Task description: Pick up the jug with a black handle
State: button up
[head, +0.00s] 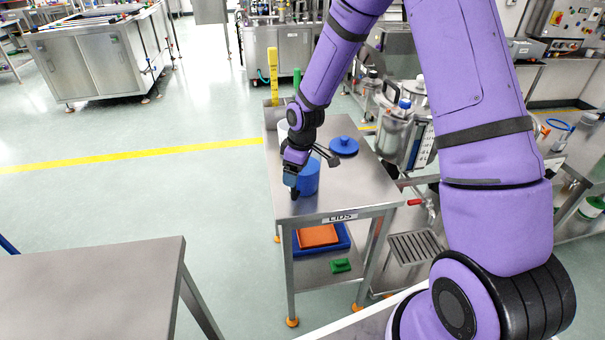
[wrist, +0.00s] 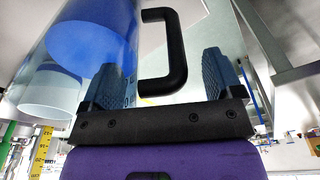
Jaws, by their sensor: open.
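The jug (head: 309,178) looks blue and stands upright on the small steel table (head: 356,183), near its front edge. In the wrist view the jug (wrist: 92,42) looks clear with blue inside, and its black handle (wrist: 180,52) is in plain sight. My gripper (head: 292,188) is low over the table at the jug's near left side, covering part of it. In the wrist view my gripper (wrist: 164,75) has its fingers spread, with the handle in the gap between them. I see no clear finger contact with the handle. The handle is hidden in the head view.
A blue lid (head: 343,146) lies on the table behind the jug. A white container (head: 283,131) stands at the back left, partly behind my arm. A steel vessel (head: 394,135) is right of the table. Open floor lies to the left.

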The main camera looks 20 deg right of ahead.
jog(key=shift+f, duration=0.45)
jog(key=c, duration=1.5)
jog(key=shift+r, duration=0.15)
